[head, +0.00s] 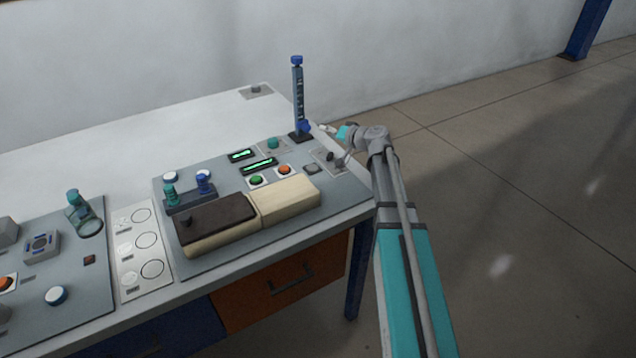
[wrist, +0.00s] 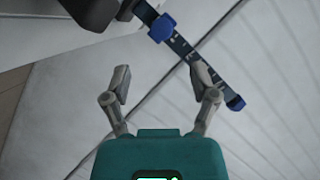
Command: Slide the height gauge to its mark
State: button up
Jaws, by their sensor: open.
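The height gauge is an upright dark-blue post (head: 298,95) with pale marks and a blue cap, standing on a dark base at the back right of the panel. Its blue slider (head: 304,127) sits low on the post, near the base. In the wrist view the post (wrist: 190,56) runs diagonally, with the slider (wrist: 162,28) towards the base end and the cap at lower right. My gripper (wrist: 163,80) is open and empty. The slider lies beyond the fingertips, not between them. The right finger overlaps the post's upper part in the picture. Which mark is the target cannot be told.
The panel (head: 225,245) carries lit green displays (head: 258,166), green and orange buttons, a brown-and-cream block (head: 250,211) and a holder with blue and teal pegs (head: 190,197). The white table (head: 130,145) is clear behind the panel. Open floor lies right of the table.

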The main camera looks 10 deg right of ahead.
aim_at(316, 190)
jog(key=s+a+g+p, duration=0.1)
jog(key=s+a, duration=0.1)
jog(key=s, duration=0.1)
jog(key=s+a+n+g+p, duration=0.1)
jog(key=s+g+p, duration=0.1)
jog(key=s, duration=0.2)
jog(key=s+a+f+n+g+p, duration=0.1)
jog(key=s+a, duration=0.1)
jog(key=s, duration=0.1)
jog(key=shift+s+a+g+p, duration=0.3)
jog(key=shift+s+a+p, duration=0.05)
jog(key=shift+p, duration=0.05)
jog(key=s+a+g+h+p, duration=0.1)
jog(key=s, duration=0.2)
jog(key=s+a+g+h+p, duration=0.1)
jog(key=s, duration=0.2)
jog(key=s+f+n+g+h+p, duration=0.1)
jog(key=s+g+p, duration=0.1)
jog(key=s, duration=0.1)
jog(key=shift+s+a, duration=0.15)
jog(key=shift+a, duration=0.25)
jog(key=shift+s+f+g+h, duration=0.1)
jog(key=shift+s+g+h, duration=0.25)
jog(key=shift+s, duration=0.3)
jog(key=shift+s, duration=0.1)
